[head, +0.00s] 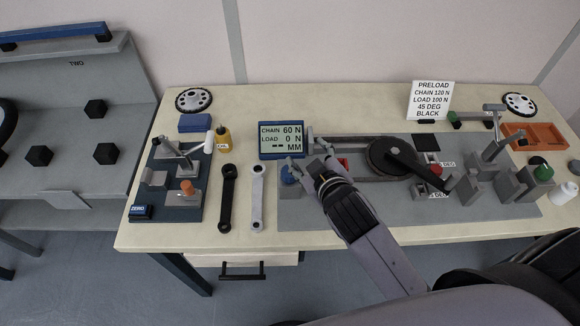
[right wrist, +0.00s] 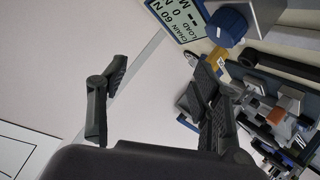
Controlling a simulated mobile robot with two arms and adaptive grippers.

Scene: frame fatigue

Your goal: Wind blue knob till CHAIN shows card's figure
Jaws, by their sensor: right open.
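The blue knob (head: 287,176) sits at the left end of the grey fixture plate, below the display. It also shows at the top of the right wrist view (right wrist: 229,22), on a grey block. The display (head: 282,138) reads CHAIN 60 N, LOAD 0 N and dashes before MM. The white card (head: 432,99) stands at the back and reads PRELOAD, CHAIN 120 N, LOAD 100 N, 45 DEG, BLACK. My right gripper (head: 308,162) is open and empty, just right of the knob; its spread fingers show in the right wrist view (right wrist: 160,90). My left gripper is out of view.
A dark chainring with crank (head: 391,157) stands right of my gripper.

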